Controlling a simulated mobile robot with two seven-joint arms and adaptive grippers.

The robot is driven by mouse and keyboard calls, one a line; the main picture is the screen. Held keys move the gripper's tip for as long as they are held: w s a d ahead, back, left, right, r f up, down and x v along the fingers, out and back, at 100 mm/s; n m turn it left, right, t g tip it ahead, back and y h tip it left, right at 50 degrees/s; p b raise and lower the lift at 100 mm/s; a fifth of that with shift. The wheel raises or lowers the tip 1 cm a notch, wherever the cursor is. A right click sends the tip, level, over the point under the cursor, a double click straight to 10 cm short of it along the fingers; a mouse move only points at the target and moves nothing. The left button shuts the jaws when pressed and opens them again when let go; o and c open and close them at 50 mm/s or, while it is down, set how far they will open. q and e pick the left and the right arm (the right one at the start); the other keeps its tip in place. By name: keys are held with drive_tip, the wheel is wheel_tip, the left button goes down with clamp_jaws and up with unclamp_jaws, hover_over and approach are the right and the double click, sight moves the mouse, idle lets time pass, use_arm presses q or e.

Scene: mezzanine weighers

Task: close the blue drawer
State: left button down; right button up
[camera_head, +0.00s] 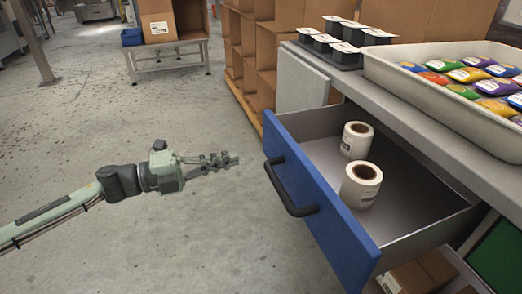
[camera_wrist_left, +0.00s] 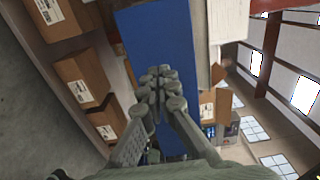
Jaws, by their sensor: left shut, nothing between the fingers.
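The blue drawer (camera_head: 313,203) stands pulled out from under the counter in the head view, with a black bar handle (camera_head: 289,187) on its front. Two white label rolls (camera_head: 361,186) stand inside it. My left gripper (camera_head: 236,159) is shut and empty, in front of the drawer's left end and apart from it. In the left wrist view the shut fingers (camera_wrist_left: 158,75) point toward the blue drawer front (camera_wrist_left: 160,38). My right gripper is in neither view.
The grey counter (camera_head: 398,97) above the drawer holds a white tray (camera_head: 427,92) of colourful packets and several dark containers with white lids (camera_head: 347,55). Cardboard boxes (camera_head: 415,277) sit below the drawer. Open floor (camera_head: 190,240) lies in front of it.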

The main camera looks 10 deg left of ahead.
use_arm(q)
drive_tip(key=p+x, duration=0.1)
drive_tip(key=x, duration=0.7)
drive_tip(key=shift+d, duration=0.1)
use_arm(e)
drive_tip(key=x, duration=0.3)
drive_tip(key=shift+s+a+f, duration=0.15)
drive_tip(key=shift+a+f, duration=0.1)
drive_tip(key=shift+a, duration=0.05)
use_arm(q)
drive_tip(key=shift+w+d, duration=0.1)
drive_tip(key=shift+w+d, duration=0.1)
drive_tip(key=shift+d, duration=0.1)
drive_tip(key=p, duration=0.2)
approach(344, 135)
drive_tip(key=shift+x, duration=1.05)
drive_tip(key=b+x, duration=0.1)
drive_tip(key=x, duration=0.8)
drive_tip(key=shift+w+f+b, duration=0.1)
drive_tip(key=shift+w+b, duration=0.15)
drive_tip(key=shift+b, duration=0.15)
drive_tip(key=shift+w+d, duration=0.25)
drive_tip(key=shift+d, duration=0.2)
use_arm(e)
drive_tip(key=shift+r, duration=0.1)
